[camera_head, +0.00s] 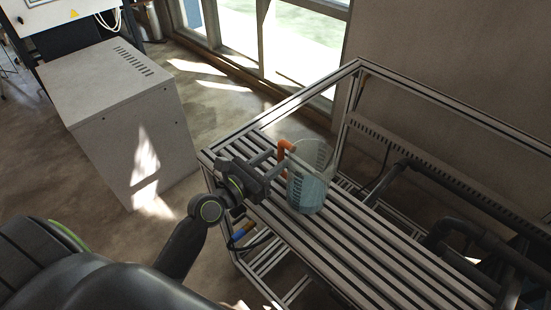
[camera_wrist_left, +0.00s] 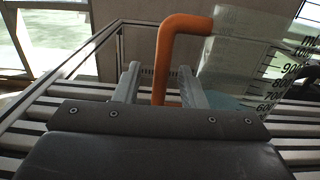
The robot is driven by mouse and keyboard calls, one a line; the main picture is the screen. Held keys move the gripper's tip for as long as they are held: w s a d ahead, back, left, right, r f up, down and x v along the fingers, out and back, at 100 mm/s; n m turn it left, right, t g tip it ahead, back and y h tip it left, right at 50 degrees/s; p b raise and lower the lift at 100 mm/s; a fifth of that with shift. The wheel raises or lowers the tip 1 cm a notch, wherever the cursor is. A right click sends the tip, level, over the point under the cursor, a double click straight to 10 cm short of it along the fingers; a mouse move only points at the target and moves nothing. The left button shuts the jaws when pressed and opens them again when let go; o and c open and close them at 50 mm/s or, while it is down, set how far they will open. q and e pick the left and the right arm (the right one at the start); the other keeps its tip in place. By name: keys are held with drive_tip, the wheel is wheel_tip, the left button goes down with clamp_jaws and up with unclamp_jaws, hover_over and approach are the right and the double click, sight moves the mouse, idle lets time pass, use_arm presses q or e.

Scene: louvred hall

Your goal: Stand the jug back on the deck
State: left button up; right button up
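The jug (camera_head: 309,186) is clear, with dark scale marks, bluish liquid inside and an orange handle (camera_head: 284,155). In the head view it looks close to upright over the slatted deck (camera_head: 370,244); I cannot tell whether its base touches the slats. My left gripper (camera_head: 272,166) reaches the handle from the left. In the left wrist view the orange handle (camera_wrist_left: 163,75) stands between the two grey fingers (camera_wrist_left: 158,85), with a visible gap on either side. The jug's marked wall (camera_wrist_left: 250,60) shows to the right, partly hidden behind the right finger. My right gripper is not in view.
A metal frame rail (camera_head: 450,108) rises behind the deck. Dark pipes (camera_head: 450,195) run along its right side. A grey cabinet (camera_head: 125,115) stands at the left, with open floor between it and the deck. Windows are at the back.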

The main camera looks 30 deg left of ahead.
use_arm(q)
drive_tip(key=b+v, duration=0.1)
drive_tip(key=v, duration=1)
drive_tip(key=shift+b, duration=0.4)
drive_tip(key=shift+d, duration=0.1)
